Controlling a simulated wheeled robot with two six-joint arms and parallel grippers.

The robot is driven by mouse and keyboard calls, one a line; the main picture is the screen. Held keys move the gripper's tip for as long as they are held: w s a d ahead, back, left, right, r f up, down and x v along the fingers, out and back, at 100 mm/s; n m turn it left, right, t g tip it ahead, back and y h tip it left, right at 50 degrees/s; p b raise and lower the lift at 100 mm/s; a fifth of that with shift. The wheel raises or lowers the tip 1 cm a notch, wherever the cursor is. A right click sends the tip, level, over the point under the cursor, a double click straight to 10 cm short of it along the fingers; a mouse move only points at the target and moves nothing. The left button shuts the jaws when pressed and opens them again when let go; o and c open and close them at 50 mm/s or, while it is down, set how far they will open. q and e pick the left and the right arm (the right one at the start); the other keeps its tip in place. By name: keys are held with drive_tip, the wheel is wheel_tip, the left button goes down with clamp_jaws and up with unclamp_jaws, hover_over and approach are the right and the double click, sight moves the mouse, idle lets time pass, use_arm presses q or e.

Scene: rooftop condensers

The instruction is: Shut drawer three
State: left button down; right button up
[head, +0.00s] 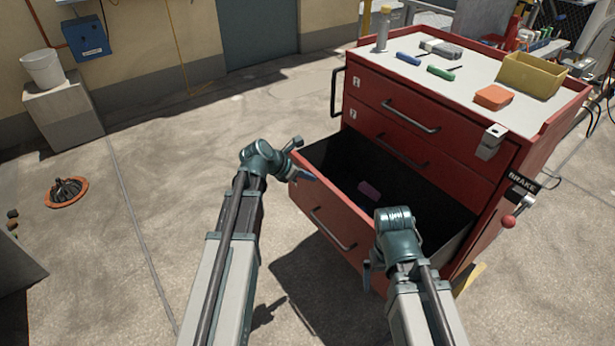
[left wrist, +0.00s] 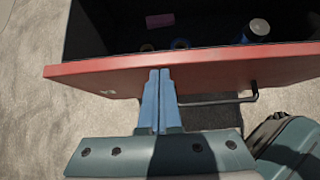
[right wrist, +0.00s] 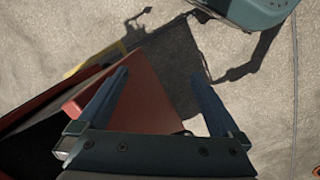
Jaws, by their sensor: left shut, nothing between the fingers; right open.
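The red tool cabinet (head: 440,115) has its lowest visible drawer, drawer three (head: 325,222), pulled far out. The drawer's red front (left wrist: 215,66) and its dark bar handle (left wrist: 222,101) show in the left wrist view. My left gripper (head: 306,176) is shut and empty at the left part of the drawer front; its fingertips (left wrist: 160,72) overlap the front, but contact is unclear. My right gripper (right wrist: 160,85) is open near the drawer's right end. A red corner (right wrist: 135,95) shows between its fingers. In the head view, my right arm hides part of the drawer.
A pink block (left wrist: 160,20) and a blue can (left wrist: 257,28) lie inside the drawer. The upper drawers (head: 400,110) are shut. A brake lever with a red knob (head: 509,221) juts from the cabinet's right side. Open concrete floor (head: 170,190) lies left.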

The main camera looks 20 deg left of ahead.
use_arm(q)
drive_tip(key=w+d, duration=1.3)
drive_tip(key=w, duration=0.4)
drive_tip(key=shift+w+d, duration=0.3)
drive_tip(key=shift+d, duration=0.1)
